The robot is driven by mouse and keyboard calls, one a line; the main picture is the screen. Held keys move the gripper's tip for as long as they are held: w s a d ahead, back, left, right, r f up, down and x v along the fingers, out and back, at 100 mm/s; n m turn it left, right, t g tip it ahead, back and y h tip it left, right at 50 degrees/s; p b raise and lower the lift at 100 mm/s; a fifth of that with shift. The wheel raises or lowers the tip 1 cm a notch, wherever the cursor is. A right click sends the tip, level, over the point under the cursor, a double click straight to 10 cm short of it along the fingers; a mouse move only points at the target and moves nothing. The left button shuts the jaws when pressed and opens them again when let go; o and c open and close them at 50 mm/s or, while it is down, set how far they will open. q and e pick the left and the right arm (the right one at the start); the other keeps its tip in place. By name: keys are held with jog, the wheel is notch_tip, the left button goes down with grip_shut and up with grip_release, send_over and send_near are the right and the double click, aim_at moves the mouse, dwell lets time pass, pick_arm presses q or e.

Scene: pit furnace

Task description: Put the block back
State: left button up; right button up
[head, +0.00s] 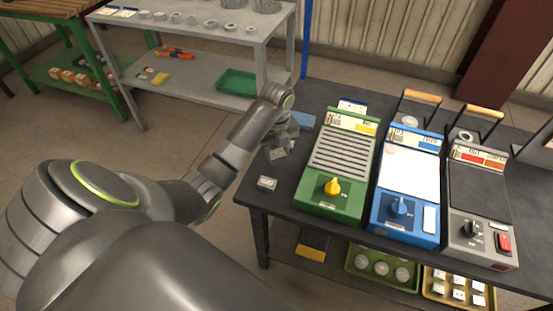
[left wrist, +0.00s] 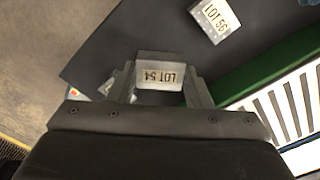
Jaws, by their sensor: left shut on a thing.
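My left gripper (head: 281,147) is over the left end of the dark table. In the left wrist view (left wrist: 160,88) its two fingers are shut on a small pale block marked LOT 54 (left wrist: 162,75). In the head view the held block is mostly hidden by the gripper; I cannot tell whether it touches the table. A second pale block, marked LOT 56 (left wrist: 218,20), lies apart on the table; a pale block at the table's left front also shows in the head view (head: 267,183). My right gripper is not in view.
A green unit with a yellow knob (head: 338,162) stands right of the gripper, then a blue unit (head: 407,195) and a grey one (head: 480,200). A blue flat thing (head: 304,120) lies behind the gripper. A grey shelf (head: 200,25) stands at the back.

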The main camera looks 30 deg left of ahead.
aim_at(277, 153)
pick_arm(q)
jog(key=shift+f, duration=1.7)
jog(key=o, duration=1.3)
jog(key=shift+f, duration=0.1)
notch_tip(277, 153, up, 8)
jog(key=shift+f+p, duration=0.2)
jog(key=shift+p, duration=0.3)
notch_tip(277, 153, up, 3)
jog(key=p, duration=0.3)
jog(key=shift+r, duration=0.1)
jog(key=shift+r+p, duration=0.75)
